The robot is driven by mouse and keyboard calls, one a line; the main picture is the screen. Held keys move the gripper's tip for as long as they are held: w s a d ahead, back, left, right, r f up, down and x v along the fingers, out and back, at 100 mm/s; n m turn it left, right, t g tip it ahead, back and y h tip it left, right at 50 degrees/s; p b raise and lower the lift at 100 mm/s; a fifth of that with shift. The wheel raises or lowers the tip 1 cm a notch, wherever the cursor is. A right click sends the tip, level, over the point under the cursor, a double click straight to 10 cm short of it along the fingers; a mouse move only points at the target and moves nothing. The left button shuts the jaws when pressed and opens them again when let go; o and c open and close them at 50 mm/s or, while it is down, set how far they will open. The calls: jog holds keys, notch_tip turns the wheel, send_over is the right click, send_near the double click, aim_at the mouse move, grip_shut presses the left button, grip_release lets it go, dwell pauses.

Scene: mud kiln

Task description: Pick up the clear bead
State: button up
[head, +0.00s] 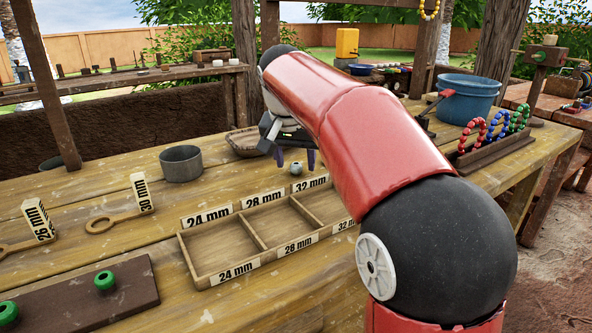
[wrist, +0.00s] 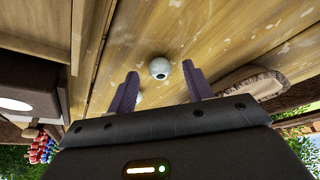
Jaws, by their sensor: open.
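A small, pale grey, glassy-looking bead (head: 296,168) with a dark hole sits on the wooden table, just behind the sorting tray. It also shows in the wrist view (wrist: 159,68), ahead of and between the fingertips. My gripper (head: 295,160) is open above it, fingers pointing down, with nothing between them. In the wrist view my gripper (wrist: 160,80) has one finger on each side of the bead, apart from it. A second small pale thing (wrist: 138,98) shows partly behind the left finger; I cannot tell what it is.
The three-compartment tray (head: 223,282), labelled 24, 28 and 32 mm, is empty in its visible parts. A metal cup (head: 181,163) and a shallow wooden dish (head: 243,143) stand nearby. A blue bucket (head: 468,99) and a bead-string rack (head: 492,146) are right. Ring gauges lie left.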

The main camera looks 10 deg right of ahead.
jog(key=shift+w+d+f, duration=0.1)
jog(key=shift+w+f, duration=0.05)
jog(key=shift+f, duration=0.3)
jog(key=c, duration=1)
jog(key=shift+c, duration=0.2)
jog(key=shift+r, duration=0.1)
